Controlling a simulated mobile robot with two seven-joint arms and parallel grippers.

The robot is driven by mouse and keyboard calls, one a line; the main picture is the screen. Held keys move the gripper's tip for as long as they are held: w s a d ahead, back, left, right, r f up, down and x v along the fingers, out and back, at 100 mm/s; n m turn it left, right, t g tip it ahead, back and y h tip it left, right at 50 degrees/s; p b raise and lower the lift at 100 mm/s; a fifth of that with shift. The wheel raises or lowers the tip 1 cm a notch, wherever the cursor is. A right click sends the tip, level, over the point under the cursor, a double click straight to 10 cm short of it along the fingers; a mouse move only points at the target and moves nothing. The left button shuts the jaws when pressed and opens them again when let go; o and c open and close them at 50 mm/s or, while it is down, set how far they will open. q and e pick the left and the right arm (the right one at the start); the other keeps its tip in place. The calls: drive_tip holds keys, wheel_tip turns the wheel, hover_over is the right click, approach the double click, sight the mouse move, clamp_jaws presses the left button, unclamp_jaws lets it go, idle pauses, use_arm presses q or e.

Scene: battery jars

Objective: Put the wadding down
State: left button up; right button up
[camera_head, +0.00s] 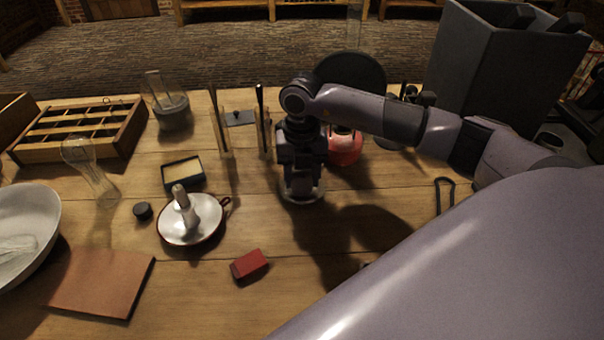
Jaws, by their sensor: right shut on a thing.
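My right gripper (300,188) points straight down over the middle of the table, its arm reaching in from the right. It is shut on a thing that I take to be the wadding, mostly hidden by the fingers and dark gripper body. A pale round rim or dish (303,200) shows around the fingertips. I cannot tell whether the held thing touches it. My left gripper is not in view.
A candle in a white holder (192,232), a red block (249,264), a small dark tin (183,172) and a brown board (98,282) lie to the left. A red-based vessel (344,147) stands close behind the gripper. Bare table (300,240) lies in front.

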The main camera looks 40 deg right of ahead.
drive_tip(key=shift+f, duration=0.15)
drive_tip(key=o, duration=1)
wheel_tip(320, 180, up, 12)
drive_tip(key=shift+r, duration=0.2)
